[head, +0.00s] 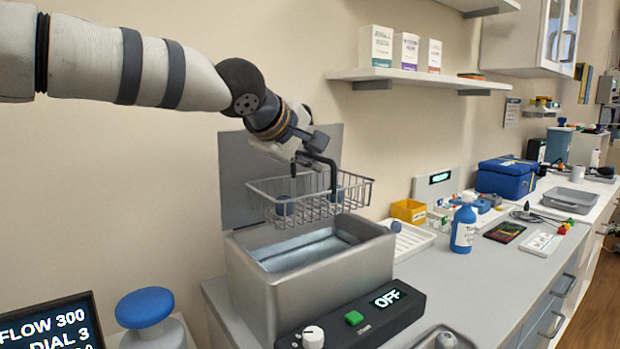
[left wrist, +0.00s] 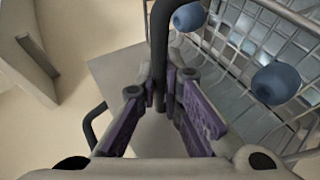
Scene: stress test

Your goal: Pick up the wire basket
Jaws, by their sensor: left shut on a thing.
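The wire basket (head: 352,200) hangs over the open metal bath (head: 310,292) in the head view, apart from the water (head: 308,248). Its wire wall also shows in the left wrist view (left wrist: 287,14). My left gripper (head: 308,160) is above the basket and shut on its dark handle (head: 332,178). In the left wrist view the handle (left wrist: 158,50) runs between the purple pads of my left gripper (left wrist: 162,90). Blue rounded things (head: 285,206) are in the basket. My right gripper is not in view.
A grey upright panel (head: 236,170) stands behind the bath. The bath's control box (head: 398,305) reads OFF. A blue bottle (head: 464,228), white tray (head: 408,240) and yellow bin (head: 408,210) are to the right. A blue-capped thing (head: 145,307) stands front left. A shelf (head: 415,78) hangs above.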

